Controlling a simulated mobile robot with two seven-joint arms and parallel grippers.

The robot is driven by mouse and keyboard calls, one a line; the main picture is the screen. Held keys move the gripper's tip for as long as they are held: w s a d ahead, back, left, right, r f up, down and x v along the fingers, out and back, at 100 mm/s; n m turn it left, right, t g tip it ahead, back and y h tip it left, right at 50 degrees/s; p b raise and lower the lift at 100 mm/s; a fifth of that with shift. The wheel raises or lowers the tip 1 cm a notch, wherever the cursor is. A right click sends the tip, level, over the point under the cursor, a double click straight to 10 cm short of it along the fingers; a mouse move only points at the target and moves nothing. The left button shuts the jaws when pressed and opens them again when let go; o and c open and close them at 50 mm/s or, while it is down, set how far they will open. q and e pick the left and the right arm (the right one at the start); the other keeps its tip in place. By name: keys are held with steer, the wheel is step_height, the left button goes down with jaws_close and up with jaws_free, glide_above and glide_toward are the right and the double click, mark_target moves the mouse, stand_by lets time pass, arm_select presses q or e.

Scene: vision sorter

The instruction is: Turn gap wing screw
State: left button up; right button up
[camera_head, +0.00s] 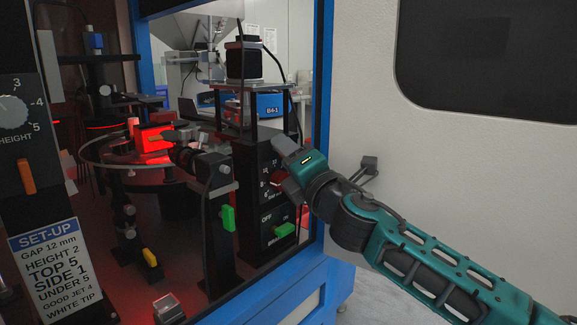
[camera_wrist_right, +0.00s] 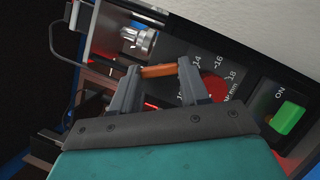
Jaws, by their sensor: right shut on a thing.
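My right gripper (camera_head: 283,167) reaches in from the right to the black gap panel (camera_head: 268,160) in the machine's opening. In the right wrist view its two grey fingers (camera_wrist_right: 158,75) are shut on an orange bar, the wing of the gap wing screw (camera_wrist_right: 160,70). Behind the fingers is a red round part (camera_wrist_right: 215,86). White scale numbers such as 14, 16 and 18 with "mm" stand around it. The fingers hide the low end of the scale, so the exact setting cannot be read. My left gripper is not in view.
A green switch (camera_wrist_right: 287,117) marked ON sits beside the scale. A silver knurled knob (camera_wrist_right: 140,42) is on the other side. The set-up card (camera_head: 48,265) reads "GAP 12 mm". The blue door frame (camera_head: 318,130) and white wall (camera_head: 400,140) stand close to my right arm.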

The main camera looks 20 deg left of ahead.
steer(key=shift+n+y, duration=0.3)
steer(key=shift+n, duration=0.2)
steer(key=shift+b, duration=0.3)
steer(key=o, duration=1.1)
steer(key=shift+c, duration=0.2)
steer(key=v, duration=1.3)
steer(key=shift+w, duration=0.1)
steer(key=shift+c, duration=0.2)
